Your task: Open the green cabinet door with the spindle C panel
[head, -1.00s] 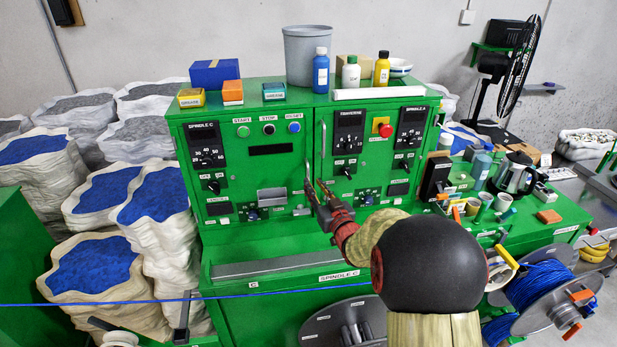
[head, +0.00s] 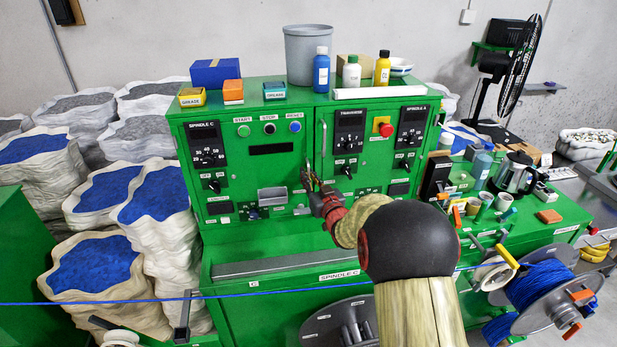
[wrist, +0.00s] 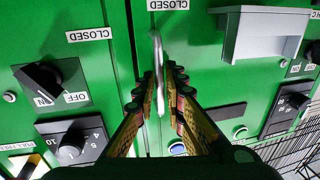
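The green cabinet (head: 250,178) stands ahead, with the spindle C panel (head: 205,145) on its left door. The door looks closed, and a vertical seam (wrist: 138,30) parts it from the right door. A thin silver handle (wrist: 158,65) stands out near this seam in the wrist view, which is upside down. My gripper (wrist: 160,82) has its fingers apart, one on each side of the handle. I see gaps between the handle and the fingers, but cannot tell how deep it sits between them. In the head view my gripper (head: 312,178) is in front of the seam.
A grey bin-like holder (wrist: 265,35) sticks out of the left door. Bottles and a grey bucket (head: 308,55) stand on the cabinet top. A blue cable (head: 230,297) crosses in front of the lower cabinet. White sacks (head: 160,200) stand close on the left.

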